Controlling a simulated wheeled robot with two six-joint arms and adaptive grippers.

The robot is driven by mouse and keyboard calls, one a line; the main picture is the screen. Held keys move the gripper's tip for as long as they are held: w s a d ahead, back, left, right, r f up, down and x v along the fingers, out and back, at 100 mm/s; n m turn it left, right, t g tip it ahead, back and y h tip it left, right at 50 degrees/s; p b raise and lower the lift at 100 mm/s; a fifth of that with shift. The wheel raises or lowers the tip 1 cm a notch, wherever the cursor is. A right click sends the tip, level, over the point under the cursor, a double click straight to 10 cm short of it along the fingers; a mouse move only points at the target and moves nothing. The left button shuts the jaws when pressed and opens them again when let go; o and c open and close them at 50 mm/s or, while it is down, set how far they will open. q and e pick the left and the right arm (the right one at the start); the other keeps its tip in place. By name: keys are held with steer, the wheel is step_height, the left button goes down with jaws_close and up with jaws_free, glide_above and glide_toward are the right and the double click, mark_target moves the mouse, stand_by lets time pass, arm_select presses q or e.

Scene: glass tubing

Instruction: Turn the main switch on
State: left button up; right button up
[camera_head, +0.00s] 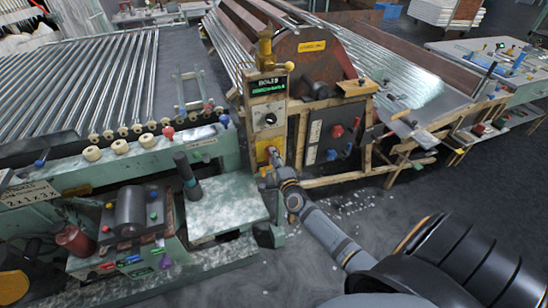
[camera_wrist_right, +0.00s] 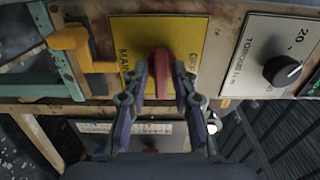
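The main switch is a red handle (camera_wrist_right: 162,72) on a yellow plate (camera_wrist_right: 135,38) with the word MAIN on it, seen close in the right wrist view. The yellow plate also shows low on the narrow control post in the head view (camera_head: 262,150). My right gripper (camera_wrist_right: 160,98) is open, with one finger on each side of the handle's near end. A gap shows between the handle and each finger. In the head view my right gripper (camera_head: 271,166) is at the yellow plate and hides part of it. My left gripper is not in view.
A white plate with a black knob (camera_wrist_right: 282,70) is beside the yellow plate. A yellow-orange bracket (camera_wrist_right: 80,48) sticks out on its other side. In the head view a green display (camera_head: 268,86) tops the post, and a dark panel with a red knob (camera_head: 337,131) stands to its right.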

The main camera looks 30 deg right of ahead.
steer(key=shift+o, duration=0.3)
steer(key=shift+s, duration=0.1)
steer(key=v, duration=1.2)
steer(key=s+a+f+n+g+y+p, duration=0.1)
steer(key=s+f+n+g, duration=0.35)
steer(key=f, duration=0.85)
steer(key=s+a+f+n+g+y, duration=0.15)
steer(key=s+f+n, duration=0.45)
steer(key=f, duration=0.7)
steer(key=s+a+f+n+g, duration=0.1)
steer(key=s+f+n+g, duration=0.2)
steer(key=s, duration=0.6)
steer(key=s+a+f+n+g, duration=0.1)
steer(key=s+f+n+g, duration=0.3)
steer(key=s+f, duration=0.4)
steer(key=s+a+f+n+g+p, duration=0.1)
steer(key=s+a+f+n+g, duration=0.1)
steer(key=s+f, duration=0.4)
steer(key=s+n+g, duration=0.1)
steer(key=s, duration=0.3)
steer(key=shift+n+y, duration=0.35)
steer(key=shift+f, duration=0.1)
